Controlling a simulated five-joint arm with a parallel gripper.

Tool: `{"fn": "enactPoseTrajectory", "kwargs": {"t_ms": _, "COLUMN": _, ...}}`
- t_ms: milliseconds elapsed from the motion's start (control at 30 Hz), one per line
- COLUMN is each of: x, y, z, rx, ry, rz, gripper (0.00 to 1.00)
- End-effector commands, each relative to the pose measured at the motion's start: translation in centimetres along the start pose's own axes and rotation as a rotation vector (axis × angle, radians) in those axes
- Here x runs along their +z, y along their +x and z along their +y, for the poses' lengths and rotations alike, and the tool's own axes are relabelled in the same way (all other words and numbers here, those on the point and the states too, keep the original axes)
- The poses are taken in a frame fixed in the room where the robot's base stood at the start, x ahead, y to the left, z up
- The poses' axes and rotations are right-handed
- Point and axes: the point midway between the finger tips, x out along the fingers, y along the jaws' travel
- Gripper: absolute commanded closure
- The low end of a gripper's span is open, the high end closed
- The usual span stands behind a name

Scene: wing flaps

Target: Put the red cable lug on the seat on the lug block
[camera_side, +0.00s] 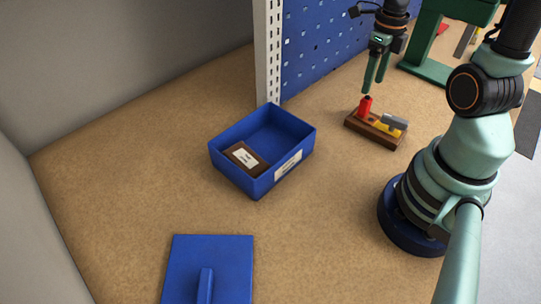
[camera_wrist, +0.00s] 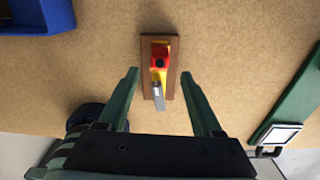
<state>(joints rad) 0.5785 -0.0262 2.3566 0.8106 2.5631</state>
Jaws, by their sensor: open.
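The red cable lug (camera_side: 365,106) stands upright at the left end of the brown lug block (camera_side: 358,123) in the side view. In the wrist view the lug (camera_wrist: 160,54) is at the far end of the block (camera_wrist: 147,82), over a yellow part. I cannot tell whether it sits fully down on a seat. A grey piece (camera_side: 394,122) lies on the block to the right of the lug. My gripper (camera_side: 372,88) is open and empty, pointing down just above the lug. In the wrist view its fingers (camera_wrist: 159,75) are spread on either side of the block.
A blue open bin (camera_side: 225,170) with a brown labelled box inside stands left of the block. A blue lid-like plate (camera_side: 230,258) lies at the front. A blue pegboard (camera_side: 320,45) with a white post rises behind. A green stand (camera_side: 425,50) is at the back right.

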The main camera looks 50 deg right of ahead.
Motion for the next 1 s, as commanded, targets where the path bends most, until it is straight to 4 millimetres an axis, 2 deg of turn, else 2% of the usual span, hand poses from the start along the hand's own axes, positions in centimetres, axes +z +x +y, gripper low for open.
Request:
{"fn": "enactPoseTrajectory", "kwargs": {"t_ms": 133, "x": 0.1, "y": -2.2, "z": -0.1, "rx": -0.002, "ry": 0.0, "rz": -0.004, "gripper": 0.33}}
{"fn": "enactPoseTrajectory", "kwargs": {"t_ms": 333, "x": 0.1, "y": -3.6, "z": 0.1, "rx": -0.002, "ry": -0.023, "rz": -0.004, "gripper": 0.33}}
{"fn": "enactPoseTrajectory", "kwargs": {"t_ms": 467, "x": 0.7, "y": -4.4, "z": 1.0, "rx": -0.019, "ry": -0.198, "rz": -0.026, "gripper": 0.33}}
{"fn": "enactPoseTrajectory", "kwargs": {"t_ms": 567, "x": 1.4, "y": -5.3, "z": 2.2, "rx": -0.051, "ry": -0.457, "rz": -0.058, "gripper": 0.33}}
{"fn": "enactPoseTrajectory", "kwargs": {"t_ms": 1000, "x": 3.9, "y": -9.7, "z": 9.3, "rx": -0.311, "ry": -1.826, "rz": -0.139, "gripper": 0.33}}
